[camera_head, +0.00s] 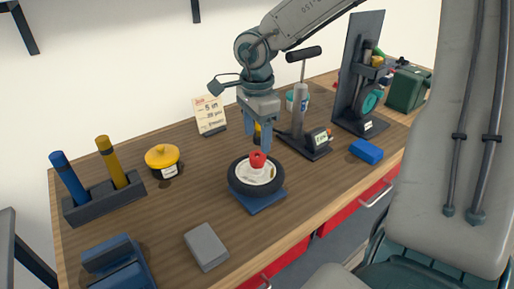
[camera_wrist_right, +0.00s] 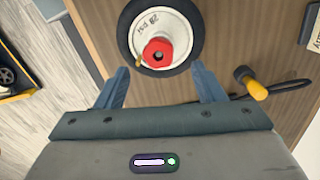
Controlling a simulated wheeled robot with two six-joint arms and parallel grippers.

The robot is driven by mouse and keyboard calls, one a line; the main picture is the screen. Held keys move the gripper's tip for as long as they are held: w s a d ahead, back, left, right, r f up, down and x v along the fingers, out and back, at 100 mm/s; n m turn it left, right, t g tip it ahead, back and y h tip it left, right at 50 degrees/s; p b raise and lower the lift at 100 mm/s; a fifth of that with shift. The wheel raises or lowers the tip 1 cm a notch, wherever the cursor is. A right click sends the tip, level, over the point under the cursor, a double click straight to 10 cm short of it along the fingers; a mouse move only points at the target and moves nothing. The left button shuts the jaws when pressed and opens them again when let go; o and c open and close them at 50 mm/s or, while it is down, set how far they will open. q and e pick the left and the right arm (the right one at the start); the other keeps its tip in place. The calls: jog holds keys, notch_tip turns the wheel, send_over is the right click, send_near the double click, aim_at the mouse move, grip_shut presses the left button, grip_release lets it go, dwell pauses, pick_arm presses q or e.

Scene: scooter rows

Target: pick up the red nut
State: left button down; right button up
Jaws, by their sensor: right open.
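The red nut (camera_head: 257,159) sits at the centre of a small black-tyred wheel (camera_head: 238,184) with a white hub, which rests on a blue base (camera_head: 264,203) on the workbench. In the right wrist view the red nut (camera_wrist_right: 157,52) lies just beyond the fingertips, roughly midway between them. My right gripper (camera_head: 257,143) is open and empty, pointing down behind and above the nut. Its two blue fingers also show in the right wrist view (camera_wrist_right: 158,78), apart and not touching the nut. My left gripper does not show.
A pump (camera_head: 299,125) stands right of the gripper, and its yellow-ended hose (camera_wrist_right: 257,90) lies close to the right finger.

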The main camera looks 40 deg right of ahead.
notch_tip(320, 180, up, 5)
jog(key=shift+s+a+r, duration=0.1)
jog(key=shift+r, duration=0.35)
jog(key=n+b, duration=0.4)
jog(key=n, duration=1.1)
send_over(257, 157)
jog(key=f, duration=0.6)
jog(key=shift+s+d+f, duration=0.2)
jog(key=shift+d+f, duration=0.1)
jog(key=shift+d, duration=0.1)
jog(key=shift+a+f, duration=0.1)
jog(key=shift+f, duration=0.25)
jog(key=f, duration=0.4)
jog(key=shift+w+a+p, duration=0.25)
jog(key=shift+p, duration=0.15)
jog(key=shift+f+m, duration=0.25)
jog(key=shift+m, duration=0.05)
jog(key=shift+s, duration=0.1)
jog(key=shift+r, duration=0.1)
jog(key=c, duration=1)
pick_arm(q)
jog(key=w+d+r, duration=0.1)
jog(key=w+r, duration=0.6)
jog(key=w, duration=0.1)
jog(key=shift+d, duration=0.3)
pick_arm(e)
jog(key=shift+c, duration=0.2)
